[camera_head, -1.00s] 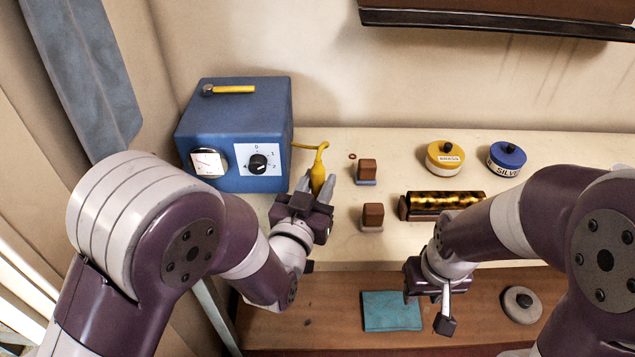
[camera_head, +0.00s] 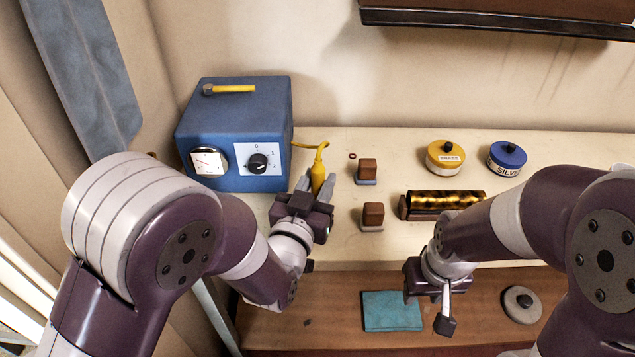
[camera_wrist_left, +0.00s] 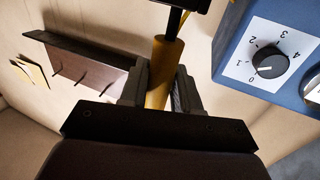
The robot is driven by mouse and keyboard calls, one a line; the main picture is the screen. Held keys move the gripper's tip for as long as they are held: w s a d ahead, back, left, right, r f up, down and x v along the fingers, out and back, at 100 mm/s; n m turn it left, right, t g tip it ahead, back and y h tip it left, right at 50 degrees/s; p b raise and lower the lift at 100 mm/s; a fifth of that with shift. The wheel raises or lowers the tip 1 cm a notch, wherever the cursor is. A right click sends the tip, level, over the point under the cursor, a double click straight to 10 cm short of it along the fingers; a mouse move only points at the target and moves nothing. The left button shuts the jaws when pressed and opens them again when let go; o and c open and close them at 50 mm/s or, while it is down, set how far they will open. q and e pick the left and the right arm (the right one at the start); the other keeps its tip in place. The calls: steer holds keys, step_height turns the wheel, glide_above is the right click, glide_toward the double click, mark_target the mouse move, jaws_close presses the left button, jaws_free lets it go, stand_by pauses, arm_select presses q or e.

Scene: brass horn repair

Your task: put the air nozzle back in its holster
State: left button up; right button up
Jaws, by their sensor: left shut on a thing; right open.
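The yellow air nozzle (camera_head: 318,172) is upright between the fingers of my left gripper (camera_head: 316,186), which is shut on it. A thin yellow hose runs from its top toward the blue box. In the left wrist view the yellow nozzle body (camera_wrist_left: 157,88) shows between the two fingers, with a black part above it. My right gripper (camera_head: 446,308) is open and empty, over the lower wooden surface at the front. I cannot make out a holster in these views.
A blue box (camera_head: 235,115) with a dial and gauge stands left of the nozzle. Brown blocks (camera_head: 367,169), a brass cylinder on a cradle (camera_head: 445,200), a yellow tin (camera_head: 445,158) and a blue tin (camera_head: 507,158) lie to the right. A teal cloth (camera_head: 391,311) lies below.

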stand_by(0.8)
arm_select(q)
steer(key=shift+f+b, duration=2.8)
steer(key=shift+b, duration=0.25)
steer(key=shift+r, duration=0.15)
steer(key=shift+r+p, duration=1.95)
steer(key=shift+r, duration=0.4)
steer(key=shift+b, duration=0.45)
steer(key=shift+f, duration=0.2)
steer(key=shift+f+b, duration=0.35)
steer(key=shift+b, duration=0.1)
steer(key=shift+f+b, duration=1.6)
steer(key=shift+f, duration=0.05)
